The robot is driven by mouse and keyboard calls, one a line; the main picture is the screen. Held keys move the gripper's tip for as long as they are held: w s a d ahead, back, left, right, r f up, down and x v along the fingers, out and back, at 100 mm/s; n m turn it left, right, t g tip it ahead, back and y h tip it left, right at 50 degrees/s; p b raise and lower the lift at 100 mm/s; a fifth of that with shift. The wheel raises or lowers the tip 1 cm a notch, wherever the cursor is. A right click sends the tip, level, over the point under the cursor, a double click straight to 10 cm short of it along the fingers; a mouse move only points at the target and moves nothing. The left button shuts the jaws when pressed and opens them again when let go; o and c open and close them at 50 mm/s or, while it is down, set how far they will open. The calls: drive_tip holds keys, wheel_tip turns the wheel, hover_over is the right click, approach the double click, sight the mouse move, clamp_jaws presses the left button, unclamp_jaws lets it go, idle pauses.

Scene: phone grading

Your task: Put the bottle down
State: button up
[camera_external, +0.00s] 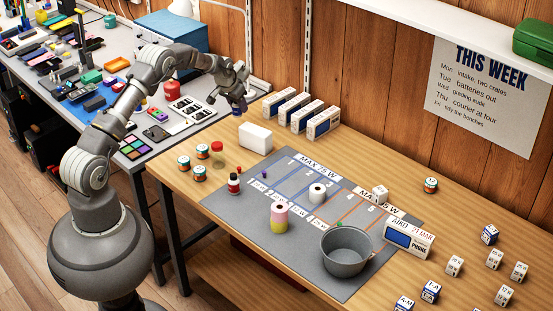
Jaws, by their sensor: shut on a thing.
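My gripper (238,101) is held in the air over the back part of the wooden table, near a white block. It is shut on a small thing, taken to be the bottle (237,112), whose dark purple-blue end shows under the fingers. The rest of it is hidden by the fingers, so its shape is hard to tell. A clear jar with a red lid (217,149) stands on the wood below my gripper.
A white block (255,138) and several white boxes (300,112) stand at the back. Several small tins (199,173) stand left of the mat. Bare wood lies between the tins and block.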

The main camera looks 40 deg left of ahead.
drive_tip(key=shift+a, duration=0.85)
drive_tip(key=f+b, duration=0.1)
drive_tip(key=f, duration=0.2)
drive_tip(key=f+b, duration=0.1)
drive_tip(key=f, duration=0.2)
drive_tip(key=f+b, duration=0.1)
drive_tip(key=f, duration=0.2)
drive_tip(key=shift+s+a+f+b, duration=0.1)
drive_tip(key=shift+a+f+b, duration=0.2)
drive_tip(key=shift+a+b, duration=0.1)
drive_tip(key=shift+f, duration=0.15)
drive_tip(key=o, duration=1.1)
drive_tip(key=shift+c, duration=0.2)
